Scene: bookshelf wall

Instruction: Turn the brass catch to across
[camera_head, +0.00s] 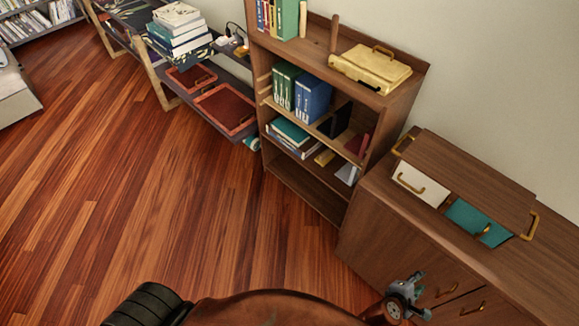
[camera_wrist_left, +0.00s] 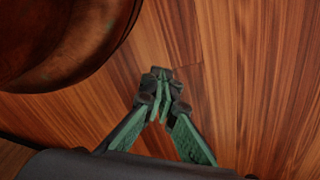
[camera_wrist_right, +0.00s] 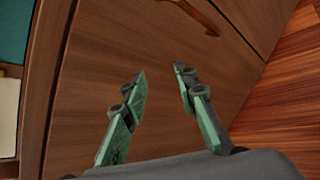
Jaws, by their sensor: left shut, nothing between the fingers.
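I cannot single out the brass catch for certain. A low wooden cabinet (camera_head: 385,215) at the right bears a wooden unit (camera_head: 465,170) with a white front (camera_head: 407,181) and a teal front (camera_head: 468,222). The white front has a brass handle (camera_head: 411,184); a small brass piece (camera_head: 486,230) shows on the teal one. My right gripper (camera_head: 416,281) is in front of the cabinet, apart from these fronts. In the right wrist view it (camera_wrist_right: 160,77) is open and empty before the wood. My left gripper (camera_wrist_left: 161,82) is shut and empty above the floor, out of the head view.
Brass handles (camera_head: 472,309) sit on the cabinet's front near my right gripper. A bookshelf (camera_head: 310,203) with books and a yellow case (camera_head: 370,68) stands left of the cabinet. A low rack (camera_head: 150,60) stands farther left. The wooden floor (camera_head: 170,200) is clear in the middle.

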